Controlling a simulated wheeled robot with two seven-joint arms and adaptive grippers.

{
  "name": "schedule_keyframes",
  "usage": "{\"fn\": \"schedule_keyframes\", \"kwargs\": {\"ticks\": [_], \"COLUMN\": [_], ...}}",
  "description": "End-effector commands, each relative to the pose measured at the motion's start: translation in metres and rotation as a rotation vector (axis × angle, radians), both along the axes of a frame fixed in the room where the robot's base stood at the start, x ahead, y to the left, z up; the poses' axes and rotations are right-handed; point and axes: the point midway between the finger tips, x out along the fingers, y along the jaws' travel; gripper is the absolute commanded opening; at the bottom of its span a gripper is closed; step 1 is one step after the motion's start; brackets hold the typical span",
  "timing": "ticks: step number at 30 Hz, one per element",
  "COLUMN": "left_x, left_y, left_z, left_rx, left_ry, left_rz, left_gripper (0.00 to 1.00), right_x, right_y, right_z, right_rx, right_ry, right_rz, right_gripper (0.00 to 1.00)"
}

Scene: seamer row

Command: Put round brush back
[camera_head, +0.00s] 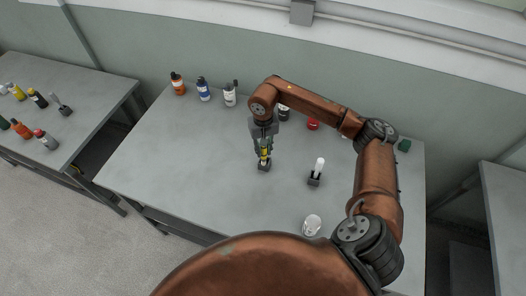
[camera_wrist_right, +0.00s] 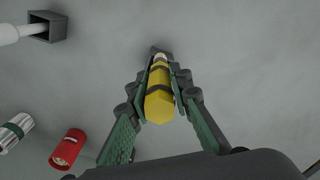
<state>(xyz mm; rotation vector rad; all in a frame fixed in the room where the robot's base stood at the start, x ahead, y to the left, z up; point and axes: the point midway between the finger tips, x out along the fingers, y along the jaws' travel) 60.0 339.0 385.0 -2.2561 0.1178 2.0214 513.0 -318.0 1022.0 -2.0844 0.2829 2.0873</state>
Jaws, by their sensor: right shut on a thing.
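My right gripper (camera_head: 264,148) is shut on a yellow handle with dark bands, which I take to be the round brush (camera_head: 265,155). The right wrist view shows the brush (camera_wrist_right: 160,98) between both fingers (camera_wrist_right: 160,78), with a pale ferrule at its far end. A small dark holder (camera_head: 264,166) stands on the table directly under the brush. The brush's lower end meets the holder, but I cannot tell how deep it sits. My left gripper is not in view.
A second dark holder (camera_head: 314,182) with a white-handled tool stands to the right. A white round container (camera_head: 312,226) is near the front. Orange (camera_head: 177,84), blue (camera_head: 203,90) and white (camera_head: 229,96) bottles line the back left. The table's left part is clear.

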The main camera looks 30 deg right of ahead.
Motion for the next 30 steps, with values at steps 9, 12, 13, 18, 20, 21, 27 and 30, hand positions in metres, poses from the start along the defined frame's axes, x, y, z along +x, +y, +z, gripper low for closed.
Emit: {"fn": "schedule_keyframes", "kwargs": {"ticks": [9,12,13,18,20,21,27,30], "left_x": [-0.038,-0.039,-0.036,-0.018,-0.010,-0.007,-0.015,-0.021], "left_y": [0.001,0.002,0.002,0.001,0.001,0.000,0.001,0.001], "left_z": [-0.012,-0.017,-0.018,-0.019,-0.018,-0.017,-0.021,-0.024], "left_rx": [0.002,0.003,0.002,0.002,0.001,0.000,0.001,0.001], "left_ry": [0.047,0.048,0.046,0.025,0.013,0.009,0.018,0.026], "left_rz": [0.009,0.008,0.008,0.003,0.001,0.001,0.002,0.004], "left_gripper": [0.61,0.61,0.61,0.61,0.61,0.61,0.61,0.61], "right_x": [0.005,0.008,0.008,0.011,0.011,0.011,0.011,0.011], "right_y": [-0.010,-0.009,-0.007,-0.006,-0.007,-0.007,-0.006,-0.006], "right_z": [-0.022,-0.040,-0.045,-0.058,-0.057,-0.057,-0.059,-0.062], "right_rx": [0.001,0.001,0.002,0.000,0.000,0.000,-0.001,-0.001], "right_ry": [0.001,0.006,0.007,0.001,0.000,0.000,-0.001,0.000], "right_rz": [-0.002,0.006,0.008,0.013,0.012,0.012,0.014,0.014], "right_gripper": [0.00,0.00,0.00,0.00,0.00,0.00,0.00,0.00]}}
